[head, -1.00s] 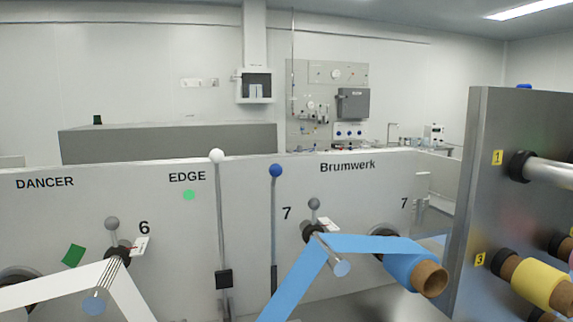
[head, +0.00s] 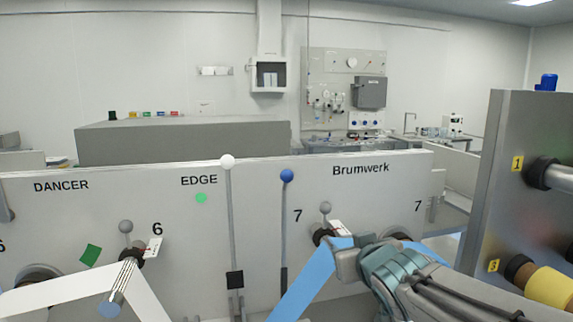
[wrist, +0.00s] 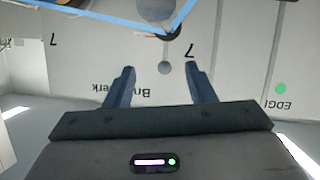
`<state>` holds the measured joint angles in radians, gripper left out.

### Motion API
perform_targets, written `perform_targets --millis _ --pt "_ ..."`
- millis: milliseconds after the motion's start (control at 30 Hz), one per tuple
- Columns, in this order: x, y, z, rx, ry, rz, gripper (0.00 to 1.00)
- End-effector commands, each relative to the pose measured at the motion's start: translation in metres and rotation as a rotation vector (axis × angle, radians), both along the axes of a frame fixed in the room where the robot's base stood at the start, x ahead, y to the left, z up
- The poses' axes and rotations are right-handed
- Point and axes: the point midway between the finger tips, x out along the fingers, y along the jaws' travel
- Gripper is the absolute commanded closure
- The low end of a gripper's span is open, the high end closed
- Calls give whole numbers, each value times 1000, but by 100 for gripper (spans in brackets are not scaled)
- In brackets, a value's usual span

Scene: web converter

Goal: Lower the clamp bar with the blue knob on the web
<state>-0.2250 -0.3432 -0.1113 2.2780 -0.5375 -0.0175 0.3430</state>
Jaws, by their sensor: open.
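The blue knob (head: 287,176) sits on top of an upright rod, the clamp bar (head: 284,230), on the grey panel. The blue web (head: 308,282) slopes up from the bottom to a roller by the left 7; it also shows in the wrist view (wrist: 105,22). My gripper (head: 345,258) is to the right of and below the blue knob, in front of part of the web and the blue roll. In the wrist view my gripper (wrist: 160,72) is open and empty, with a grey ball (wrist: 165,68) showing between its fingers. I cannot make out the blue knob there.
A white-knobbed bar (head: 228,162) stands upright to the left. A white web (head: 60,292) runs at lower left. The space in front of the upper panel is clear.

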Motion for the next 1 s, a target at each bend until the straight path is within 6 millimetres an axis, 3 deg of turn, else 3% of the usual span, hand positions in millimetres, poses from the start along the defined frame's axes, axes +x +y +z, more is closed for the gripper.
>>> perform_targets --millis 33,100,200,300,567,1000 --pt "9 15 27 8 -75 59 50" --pt "17 35 54 20 -166 136 50" --pt "21 57 83 40 -262 230 50" --pt "22 72 99 53 -318 294 50" --pt "32 86 108 60 -350 335 50" --pt "94 117 108 61 -347 332 50"
